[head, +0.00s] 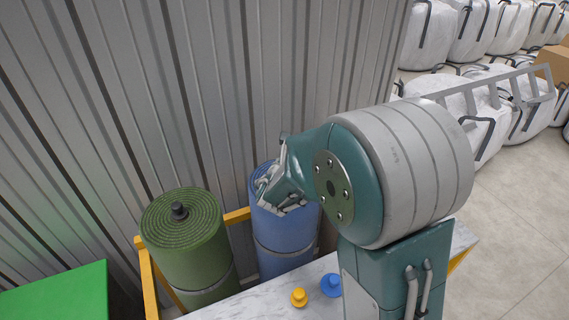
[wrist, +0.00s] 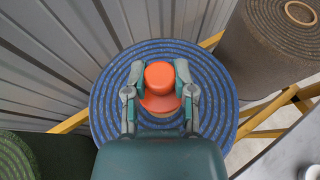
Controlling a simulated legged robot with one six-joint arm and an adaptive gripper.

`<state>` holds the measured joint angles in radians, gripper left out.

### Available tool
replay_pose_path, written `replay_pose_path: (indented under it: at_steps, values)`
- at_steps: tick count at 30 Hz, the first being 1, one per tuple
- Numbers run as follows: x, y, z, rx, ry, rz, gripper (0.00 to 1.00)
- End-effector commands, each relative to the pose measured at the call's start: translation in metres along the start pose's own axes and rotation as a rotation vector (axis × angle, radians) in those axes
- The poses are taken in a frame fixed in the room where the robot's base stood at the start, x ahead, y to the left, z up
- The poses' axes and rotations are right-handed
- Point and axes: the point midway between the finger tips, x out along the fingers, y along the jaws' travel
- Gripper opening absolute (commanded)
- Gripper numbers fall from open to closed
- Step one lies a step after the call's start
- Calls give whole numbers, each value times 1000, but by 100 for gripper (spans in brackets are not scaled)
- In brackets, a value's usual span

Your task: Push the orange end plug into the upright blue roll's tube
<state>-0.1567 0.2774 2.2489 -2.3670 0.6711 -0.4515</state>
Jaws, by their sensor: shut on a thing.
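The upright blue roll (head: 284,232) stands behind the marble table in the head view, with my gripper (head: 268,188) over its top. In the wrist view the spiral top of the blue roll (wrist: 108,95) fills the middle. The orange end plug (wrist: 159,76) is between the two fingers of my gripper, which is shut on it. The plug is over the centre of the roll and covers most of the tube mouth. I cannot tell whether its lower end is inside the tube. The plug is hidden in the head view.
A green roll (head: 187,258) with a dark plug in its top stands to the left. A brown roll (wrist: 262,50) with an open tube stands close by. A yellow plug (head: 298,297) and a blue plug (head: 330,285) sit on the marble table (head: 262,302). A corrugated wall (head: 200,90) rises behind.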

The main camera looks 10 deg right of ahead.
Motion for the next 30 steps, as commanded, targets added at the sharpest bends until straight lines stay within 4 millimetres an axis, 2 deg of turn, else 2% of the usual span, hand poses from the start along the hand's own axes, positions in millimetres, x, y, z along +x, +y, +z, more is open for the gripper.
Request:
replay_pose_path:
  at_steps: [30]
  values:
    - [8, 0, -18, -1, 0, 0, 0]
